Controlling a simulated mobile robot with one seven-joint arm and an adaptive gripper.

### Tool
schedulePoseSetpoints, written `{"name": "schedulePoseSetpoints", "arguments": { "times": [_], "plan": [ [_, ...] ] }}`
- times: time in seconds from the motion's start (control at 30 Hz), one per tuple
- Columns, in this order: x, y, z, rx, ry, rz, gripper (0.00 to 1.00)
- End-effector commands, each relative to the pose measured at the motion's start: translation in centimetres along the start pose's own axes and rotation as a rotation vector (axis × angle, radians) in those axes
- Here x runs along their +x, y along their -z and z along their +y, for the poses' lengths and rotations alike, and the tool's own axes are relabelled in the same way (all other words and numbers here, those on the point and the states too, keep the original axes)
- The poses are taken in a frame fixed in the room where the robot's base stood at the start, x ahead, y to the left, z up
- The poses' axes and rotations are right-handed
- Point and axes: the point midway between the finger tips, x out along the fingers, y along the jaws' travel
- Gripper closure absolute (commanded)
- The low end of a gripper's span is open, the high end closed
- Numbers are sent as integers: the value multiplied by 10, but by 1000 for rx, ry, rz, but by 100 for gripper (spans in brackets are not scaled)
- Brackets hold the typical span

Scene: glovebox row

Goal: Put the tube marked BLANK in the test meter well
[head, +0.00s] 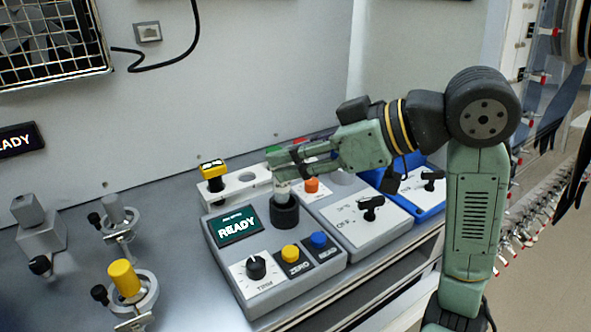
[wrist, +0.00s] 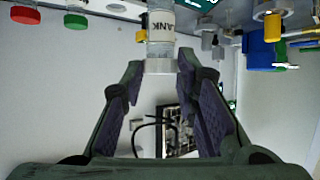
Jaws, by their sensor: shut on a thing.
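My gripper (head: 283,166) is shut on the tube marked BLANK (head: 283,187), just above the test meter. In the wrist view the tube (wrist: 160,25) shows the letters "ANK" on a white label, and its pale cap (wrist: 160,67) is between my fingers (wrist: 157,78). The tube looks upright, directly over the black ringed test meter well (head: 284,214). Its lower end meets the ring in the head view; how deep it sits is hidden. The grey test meter (head: 222,262) has a screen (head: 236,226) reading READY.
A white rack (head: 243,187) with a yellow-capped tube (head: 212,170) stands behind the meter. The meter's front has a dial (head: 256,266), a yellow ZERO button (head: 290,253) and a blue button (head: 319,240). Another grey switch box (head: 361,232) adjoins it. Clamp fixtures (head: 126,280) stand left.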

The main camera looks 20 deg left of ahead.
Motion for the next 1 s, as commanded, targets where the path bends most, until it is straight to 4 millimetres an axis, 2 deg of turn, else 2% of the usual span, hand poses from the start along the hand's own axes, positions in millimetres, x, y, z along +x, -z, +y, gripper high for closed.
{"name": "schedulePoseSetpoints", "arguments": {
  "times": [0.13, 0.2, 0.37, 0.6, 0.63, 0.93, 1.0],
  "plan": [
    [4, -7, 1, 3, 1, 0, 94],
    [8, -15, 0, 4, 3, -1, 100],
    [17, -31, 0, 3, 4, -6, 100],
    [20, -34, -1, 0, 6, -9, 100],
    [20, -34, -1, 0, 7, -10, 74],
    [18, -32, -1, 0, 3, -4, 54],
    [18, -32, 0, 1, 2, -3, 52]
  ]
}}
